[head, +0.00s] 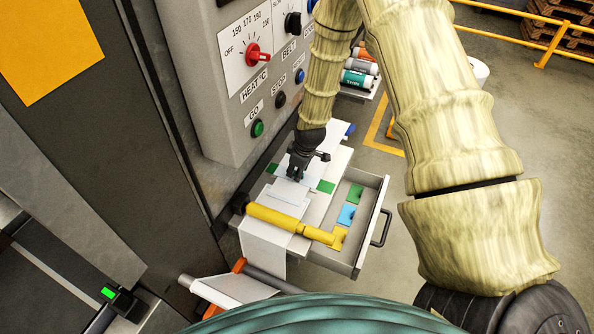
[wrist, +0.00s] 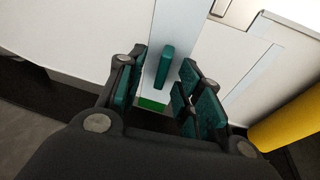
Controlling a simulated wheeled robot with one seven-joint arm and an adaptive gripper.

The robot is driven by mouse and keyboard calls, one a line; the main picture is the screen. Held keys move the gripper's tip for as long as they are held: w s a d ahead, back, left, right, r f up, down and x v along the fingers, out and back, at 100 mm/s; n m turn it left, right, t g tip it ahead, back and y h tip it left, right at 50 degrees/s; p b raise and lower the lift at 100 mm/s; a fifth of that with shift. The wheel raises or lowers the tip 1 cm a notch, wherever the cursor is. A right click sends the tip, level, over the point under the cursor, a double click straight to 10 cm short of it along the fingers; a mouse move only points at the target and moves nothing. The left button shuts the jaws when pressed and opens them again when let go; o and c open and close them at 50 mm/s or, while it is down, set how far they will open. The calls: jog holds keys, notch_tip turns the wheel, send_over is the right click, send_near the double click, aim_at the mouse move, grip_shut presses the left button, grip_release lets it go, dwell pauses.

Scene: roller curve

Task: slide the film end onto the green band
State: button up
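The white film (head: 265,245) hangs over the front of the machine's shelf. A pale flat piece (head: 286,193), apparently the film end, lies on the shelf just below my gripper (head: 297,172).
A yellow roller (head: 275,215) lies across the shelf close in front. An open drawer (head: 372,215) holds green, blue and yellow pieces. The control panel (head: 245,75) rises to the left of my gripper. Coloured rolls (head: 358,78) lie on a rack behind.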

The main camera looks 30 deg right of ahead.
aim_at(302, 184)
jog(key=v, duration=1.1)
jog(key=shift+s, duration=0.15)
dwell(0.3)
